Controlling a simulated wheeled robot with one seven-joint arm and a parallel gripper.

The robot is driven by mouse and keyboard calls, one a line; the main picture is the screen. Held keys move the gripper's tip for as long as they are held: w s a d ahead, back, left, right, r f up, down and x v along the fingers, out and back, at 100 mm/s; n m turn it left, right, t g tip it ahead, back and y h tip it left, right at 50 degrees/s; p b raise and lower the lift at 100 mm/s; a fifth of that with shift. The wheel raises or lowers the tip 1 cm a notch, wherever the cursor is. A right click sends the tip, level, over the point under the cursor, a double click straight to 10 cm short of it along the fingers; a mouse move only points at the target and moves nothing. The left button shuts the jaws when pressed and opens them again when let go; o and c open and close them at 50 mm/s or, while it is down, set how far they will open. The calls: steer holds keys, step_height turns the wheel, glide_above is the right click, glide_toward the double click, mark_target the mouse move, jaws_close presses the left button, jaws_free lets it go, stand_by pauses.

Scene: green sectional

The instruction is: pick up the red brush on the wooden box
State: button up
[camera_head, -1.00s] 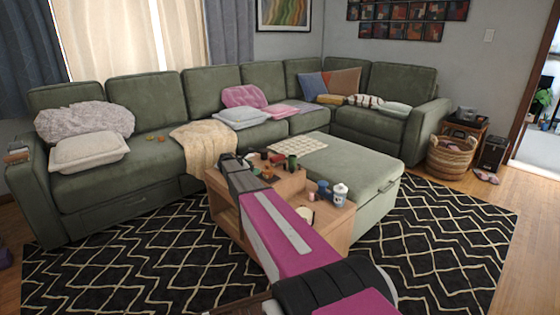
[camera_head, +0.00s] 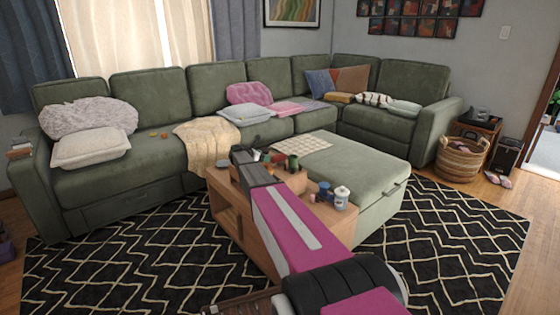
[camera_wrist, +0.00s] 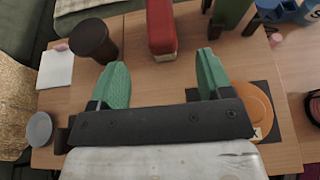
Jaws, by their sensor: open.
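The red brush (camera_wrist: 162,28) lies on the wooden box (camera_wrist: 140,75), at the top middle of the wrist view, its far end cut off by the frame edge. My gripper (camera_wrist: 162,66) is open, with a green fingertip at either side and nothing between them. In the wrist view the brush is just ahead of the fingertips, between their lines. In the head view my gripper (camera_head: 243,158) is over the wooden box (camera_head: 226,212), and I cannot clearly make out the brush there.
A dark brown cup (camera_wrist: 93,40) stands left of the brush, with a green object (camera_wrist: 231,12) to its right. An orange round dish (camera_wrist: 250,108) is near my right finger. A white jar (camera_head: 341,198) stands at the box's right end. A green sectional (camera_head: 130,185) surrounds the box.

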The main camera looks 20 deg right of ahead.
mark_target(273, 157)
steer(key=x, duration=0.9)
steer(key=shift+w+d+f, duration=0.15)
steer(key=shift+d+f, duration=0.1)
steer(key=shift+d, duration=0.05)
steer(key=shift+c, duration=0.3)
steer(key=c, duration=1)
